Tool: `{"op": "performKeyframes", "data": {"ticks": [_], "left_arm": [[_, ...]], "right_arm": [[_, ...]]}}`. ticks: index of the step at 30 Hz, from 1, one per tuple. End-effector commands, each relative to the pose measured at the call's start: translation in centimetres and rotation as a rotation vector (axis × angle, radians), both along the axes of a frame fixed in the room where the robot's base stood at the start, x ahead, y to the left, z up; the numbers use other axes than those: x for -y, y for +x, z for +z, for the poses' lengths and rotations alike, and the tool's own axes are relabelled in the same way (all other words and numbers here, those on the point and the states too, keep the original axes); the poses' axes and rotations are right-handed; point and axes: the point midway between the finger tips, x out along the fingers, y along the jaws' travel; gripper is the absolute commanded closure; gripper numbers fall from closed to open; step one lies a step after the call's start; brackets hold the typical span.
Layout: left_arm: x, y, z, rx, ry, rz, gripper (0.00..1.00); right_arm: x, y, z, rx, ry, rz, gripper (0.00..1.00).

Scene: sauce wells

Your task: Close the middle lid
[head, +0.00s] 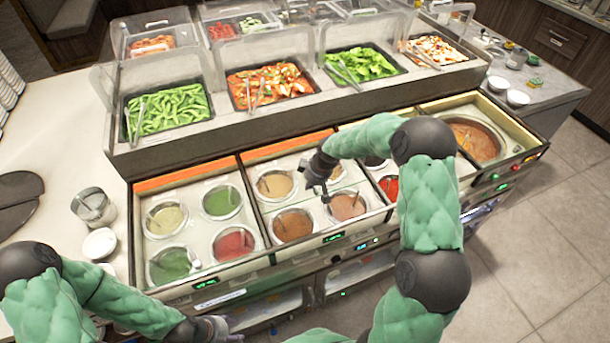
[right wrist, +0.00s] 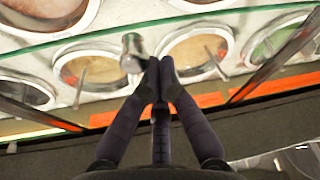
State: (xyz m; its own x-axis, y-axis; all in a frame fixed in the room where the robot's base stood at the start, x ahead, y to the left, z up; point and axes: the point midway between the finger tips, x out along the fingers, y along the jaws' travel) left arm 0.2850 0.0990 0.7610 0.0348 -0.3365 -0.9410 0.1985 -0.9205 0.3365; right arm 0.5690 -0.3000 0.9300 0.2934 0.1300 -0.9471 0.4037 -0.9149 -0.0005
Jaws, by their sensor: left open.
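The middle sauce well unit (head: 262,233) holds several round pots of sauce, with an orange strip along its back edge. Its lid is clear and hard to make out in the head view. A greenish glass edge (right wrist: 215,22), which looks like a lid's, crosses the right wrist view, with a metal knob (right wrist: 131,52) beside it. My right gripper (head: 326,200) is over the middle unit. Its fingers (right wrist: 160,68) are together, just beside the knob; I cannot tell if they touch it. My left gripper (head: 218,328) is open and empty, low in front of the left unit.
A left sauce unit (head: 190,262) and a right unit (head: 530,150) flank the middle one. Food trays under clear guards (head: 170,65) stand behind. A glass jar (head: 93,206) and white bowl (head: 99,244) are on the left counter. The floor at right is clear.

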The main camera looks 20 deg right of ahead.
Motion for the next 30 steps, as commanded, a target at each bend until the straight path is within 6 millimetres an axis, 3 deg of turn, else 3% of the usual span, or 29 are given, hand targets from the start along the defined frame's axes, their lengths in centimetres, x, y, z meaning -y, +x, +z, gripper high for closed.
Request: {"op": "performKeyframes", "data": {"ticks": [9,15,21,30], "left_arm": [[0.0,0.1,0.2,0.002,0.0,0.001,0.49],[0.0,0.1,0.3,0.001,0.0,0.0,0.49],[0.0,0.1,0.3,0.001,0.0,0.0,0.49],[0.0,0.1,0.3,0.001,0.0,0.0,0.49]], "right_arm": [[-0.3,-7.8,0.1,-0.002,-0.001,-0.001,1.0],[-0.5,-11.0,0.0,-0.002,-0.001,-0.001,1.0],[-0.7,-12.3,0.0,-0.001,-0.001,0.001,1.0],[-0.7,-12.7,-0.1,-0.005,0.0,0.001,1.0]]}}
